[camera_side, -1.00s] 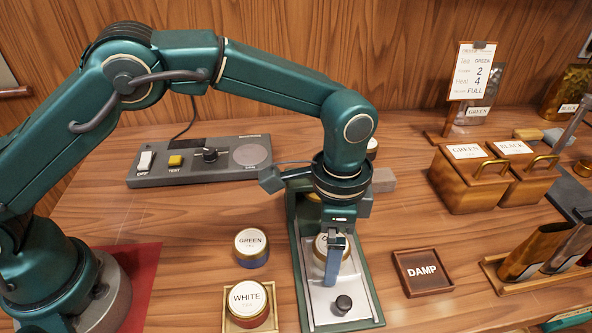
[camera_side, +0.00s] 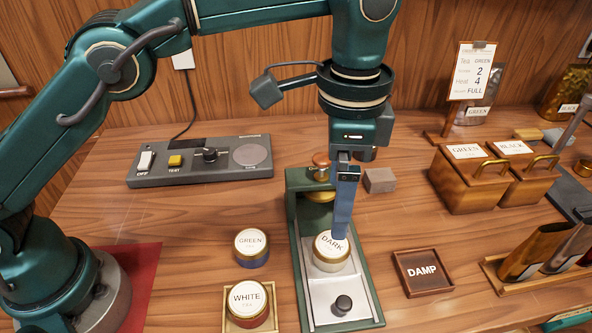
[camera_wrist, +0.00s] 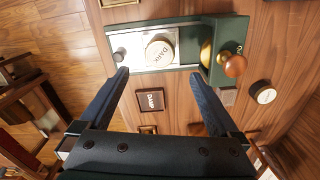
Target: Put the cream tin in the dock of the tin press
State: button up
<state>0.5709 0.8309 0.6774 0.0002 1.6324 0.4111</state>
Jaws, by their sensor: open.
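The cream tin (camera_side: 331,252), with a round white DARK label and gold rim, stands upright on the metal plate (camera_side: 325,291) of the green tin press (camera_side: 296,215). It is between the press's brass head and the black knob, and shows whole in the wrist view (camera_wrist: 159,52). I cannot make out the dock's edges around it. My gripper (camera_side: 340,236) is above the tin, pointing down. In the wrist view my gripper (camera_wrist: 160,74) has its fingers wide apart with nothing between them.
A blue GREEN tin (camera_side: 251,248) and a red WHITE tin (camera_side: 248,304) in a wooden holder stand left of the press. A DAMP tray (camera_side: 423,273) is to the right. A grey block (camera_side: 379,180) and another white-topped tin (camera_wrist: 263,95) are near the press's back.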

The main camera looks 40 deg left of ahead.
jog(key=s+a+r+n+t, duration=0.25)
jog(key=a+r+n, duration=0.25)
jog(key=a+r, duration=0.45)
jog(key=s+a+f+n+t, duration=0.3)
jog(key=s+a+f+n, duration=0.3)
jog(key=s+a, duration=0.4)
jog(key=shift+s+f, duration=0.5)
jog(key=shift+s, duration=0.05)
